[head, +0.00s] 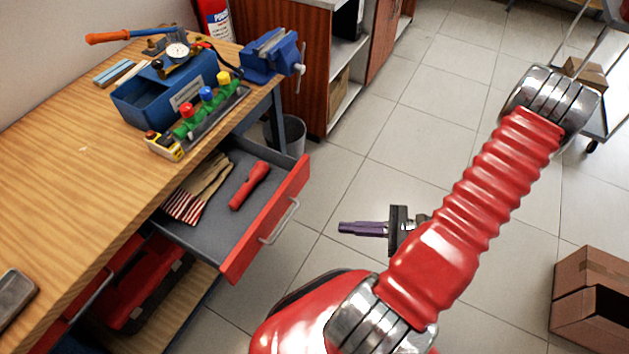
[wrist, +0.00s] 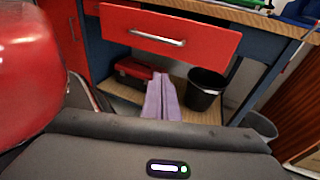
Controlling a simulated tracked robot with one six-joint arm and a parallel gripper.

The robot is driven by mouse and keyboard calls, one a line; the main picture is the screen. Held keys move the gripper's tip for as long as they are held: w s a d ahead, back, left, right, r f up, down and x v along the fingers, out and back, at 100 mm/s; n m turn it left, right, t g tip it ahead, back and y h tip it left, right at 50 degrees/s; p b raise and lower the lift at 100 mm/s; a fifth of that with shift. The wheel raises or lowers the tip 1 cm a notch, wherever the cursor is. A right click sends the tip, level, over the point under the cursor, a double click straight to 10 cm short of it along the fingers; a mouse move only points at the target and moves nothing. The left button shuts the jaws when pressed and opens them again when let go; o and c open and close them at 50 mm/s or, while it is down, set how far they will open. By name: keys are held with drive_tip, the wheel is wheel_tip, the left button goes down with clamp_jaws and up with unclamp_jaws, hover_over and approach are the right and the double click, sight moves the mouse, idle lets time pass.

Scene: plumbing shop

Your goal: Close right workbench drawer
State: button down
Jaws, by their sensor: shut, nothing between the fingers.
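The right workbench drawer (head: 262,220) is pulled well out from under the wooden workbench (head: 75,165). It has a red front, a silver bar handle and a grey inside, which holds a red flashlight (head: 250,186) and striped work gloves (head: 198,190). My gripper (head: 345,228) is shut and empty, with purple fingers, over the floor to the right of the drawer front and apart from it. In the wrist view the drawer front (wrist: 205,38) fills the upper middle with its handle. The purple fingers (wrist: 161,85) show below it, together and pointing towards the bench.
A blue vise (head: 270,55), a blue tote (head: 165,95) and a valve manifold (head: 208,112) stand on the bench. A black bucket (wrist: 205,90) and a red toolbox (wrist: 135,70) are beneath the drawer. A grey bin (head: 287,135) stands behind it. Tiled floor is free in front.

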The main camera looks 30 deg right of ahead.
sight(304, 176)
drive_tip(key=w+d+r+m+t+h, duration=0.1)
drive_tip(key=w+d+m+t+h, duration=0.2)
drive_tip(key=w+d+t, duration=0.1)
drive_tip(key=shift+w+d+r+m+t, duration=0.2)
drive_tip(key=shift+w+d+m+t, duration=0.3)
drive_tip(key=shift+d, duration=0.55)
drive_tip(key=shift+a, duration=0.1)
drive_tip(key=shift+x, duration=6.7)
drive_tip(key=shift+w+r, duration=0.1)
drive_tip(key=shift+w, duration=0.05)
drive_tip(key=shift+w, duration=0.15)
